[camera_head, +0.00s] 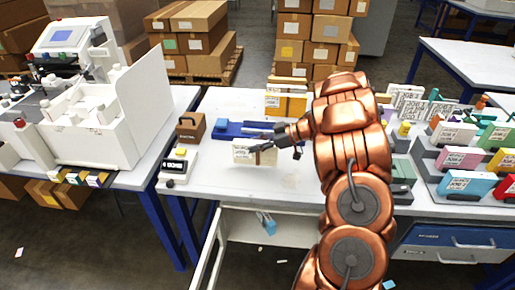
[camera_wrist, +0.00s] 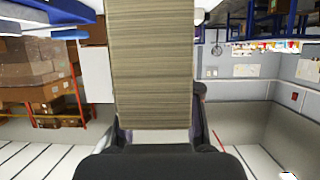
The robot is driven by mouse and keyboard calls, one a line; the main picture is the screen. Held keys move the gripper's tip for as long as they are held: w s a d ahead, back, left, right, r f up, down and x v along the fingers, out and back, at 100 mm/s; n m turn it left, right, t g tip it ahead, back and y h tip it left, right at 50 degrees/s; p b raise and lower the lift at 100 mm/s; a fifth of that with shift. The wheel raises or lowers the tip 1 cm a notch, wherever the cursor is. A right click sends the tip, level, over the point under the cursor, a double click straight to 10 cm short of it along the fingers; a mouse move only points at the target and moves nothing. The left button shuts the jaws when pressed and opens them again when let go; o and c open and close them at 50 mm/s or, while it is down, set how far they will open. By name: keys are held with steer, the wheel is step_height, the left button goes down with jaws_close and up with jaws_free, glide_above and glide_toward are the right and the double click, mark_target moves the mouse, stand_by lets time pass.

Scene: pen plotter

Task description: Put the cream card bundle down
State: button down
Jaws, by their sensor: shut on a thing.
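The cream card bundle (camera_head: 242,155) has print on its face and a brown band near its right end. It stands upright over the white tabletop (camera_head: 275,185), near the middle of the head view. My gripper (camera_head: 278,147) is shut on the bundle at its right end, reaching in from the right. I cannot tell whether the bundle's lower edge touches the table. In the wrist view the bundle's striped stack of card edges (camera_wrist: 150,60) fills the upper middle, above the dark gripper body. The gripped spot is partly hidden.
A blue tray (camera_head: 228,130) lies behind the bundle, with orange-yellow packs (camera_head: 285,100) further back. A brown box (camera_head: 190,127) and a white device (camera_head: 176,168) stand to the left. Colourful labelled bins (camera_head: 460,160) fill the right. The tabletop in front of the bundle is clear.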

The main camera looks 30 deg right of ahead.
steer(key=shift+w+d, duration=0.45)
steer(key=shift+d, duration=0.05)
steer(key=shift+f+p, duration=0.6)
steer(key=shift+f, duration=1.2)
steer(key=c, duration=0.8)
jaws_free()
steer(key=shift+f, duration=0.15)
